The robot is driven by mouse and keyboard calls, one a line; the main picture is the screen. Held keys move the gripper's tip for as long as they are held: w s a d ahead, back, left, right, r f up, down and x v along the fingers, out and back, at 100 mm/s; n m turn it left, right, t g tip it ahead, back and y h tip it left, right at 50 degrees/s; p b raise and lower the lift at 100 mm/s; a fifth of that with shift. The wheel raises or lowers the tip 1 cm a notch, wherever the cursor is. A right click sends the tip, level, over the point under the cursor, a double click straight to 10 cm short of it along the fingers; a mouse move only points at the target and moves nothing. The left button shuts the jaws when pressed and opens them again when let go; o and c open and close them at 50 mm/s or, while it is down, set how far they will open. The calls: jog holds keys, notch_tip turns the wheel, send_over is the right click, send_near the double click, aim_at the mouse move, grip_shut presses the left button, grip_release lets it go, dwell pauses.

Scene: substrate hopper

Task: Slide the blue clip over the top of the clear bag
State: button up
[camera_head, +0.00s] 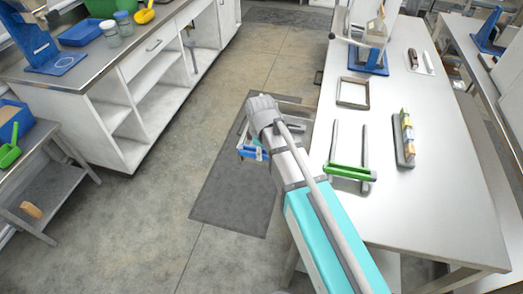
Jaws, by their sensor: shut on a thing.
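My gripper (250,145) is at the end of my arm, low over the dark floor mat and left of the white table. It is small here and partly hidden by my wrist. It is shut on a small blue thing, which looks like the blue clip (254,154). A pale, see-through shape that may be the clear bag (371,28) stands upright in a blue-based stand at the far end of the white table. It is well apart from my gripper, and its top is hard to make out.
The white table (440,215) holds a green-based rack with two bars (349,172), an empty frame (353,92) and a block strip (404,140). A counter (110,50) with jars and blue trays stands at left.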

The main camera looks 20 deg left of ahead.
notch_tip(320, 180, up, 3)
jog(key=p, duration=0.3)
jog(key=shift+r, duration=0.1)
dwell(0.3)
dwell(0.5)
